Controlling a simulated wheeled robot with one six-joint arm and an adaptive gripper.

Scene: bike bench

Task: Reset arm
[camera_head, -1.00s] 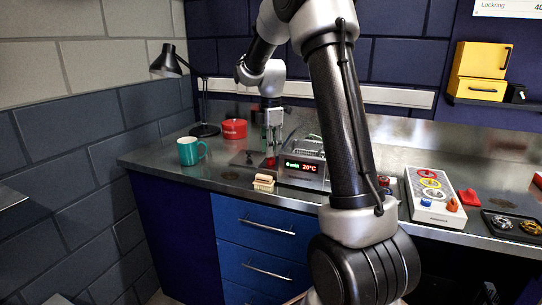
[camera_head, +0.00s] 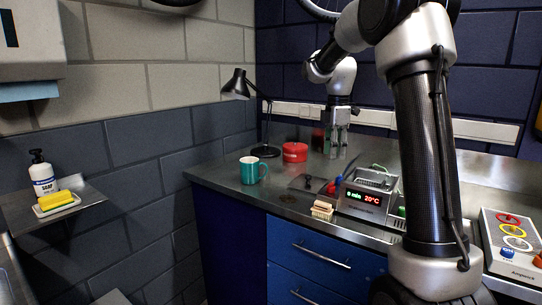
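My gripper (camera_head: 337,152) points straight down above the back of the steel bench (camera_head: 225,178). Its two fingers show apart with nothing between them. It hangs behind and to the left of a grey device with a lit display (camera_head: 366,197) reading 20°C. A small tool with red and blue parts (camera_head: 334,187) lies on the bench below it. My arm reaches in from the right and hides part of the bench behind it.
A teal mug (camera_head: 250,170), a red pot (camera_head: 294,152) and a black lamp (camera_head: 266,130) stand left of my gripper. A wood-backed brush (camera_head: 321,210) is near the front edge. A soap bottle (camera_head: 42,174) and yellow sponge (camera_head: 55,200) sit on a left shelf. A control box (camera_head: 510,245) is right.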

